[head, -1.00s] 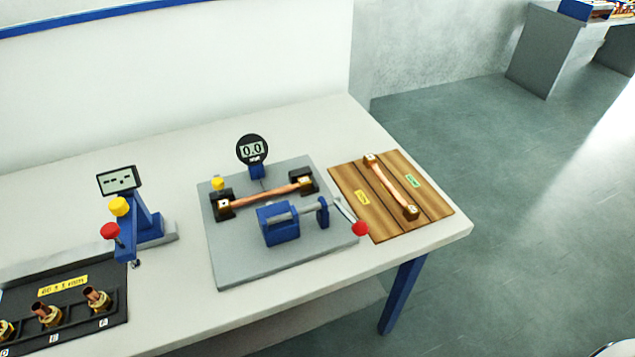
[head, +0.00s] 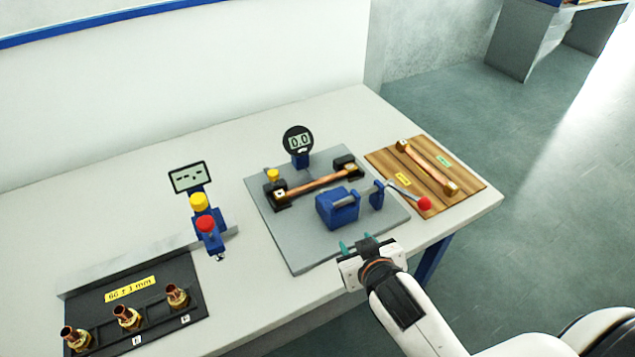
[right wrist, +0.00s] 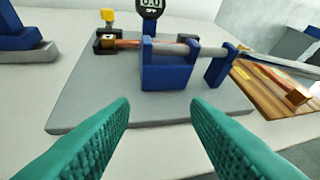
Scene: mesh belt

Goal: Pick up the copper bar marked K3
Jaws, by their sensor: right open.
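One copper bar (head: 318,184) lies across two black holders on a grey fixture plate (head: 290,250), behind a blue clamp (head: 338,207). Another copper bar (head: 428,164) with square ends lies on a wooden board (head: 462,192) to the right. I cannot read K3 on either bar. My right gripper (head: 367,243) is open and empty at the front edge of the fixture plate, in front of the clamp. In the right wrist view its teal fingers (right wrist: 162,106) are apart, with the fixture bar (right wrist: 127,43) partly hidden behind the clamp. My left gripper is not in view.
A round dial gauge (head: 298,141) reading 0.0 stands behind the fixture. The clamp's lever with a red knob (head: 424,204) reaches over the wooden board. A blue gauge stand (head: 207,220) and a black rack (head: 185,270) with copper fittings are at left.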

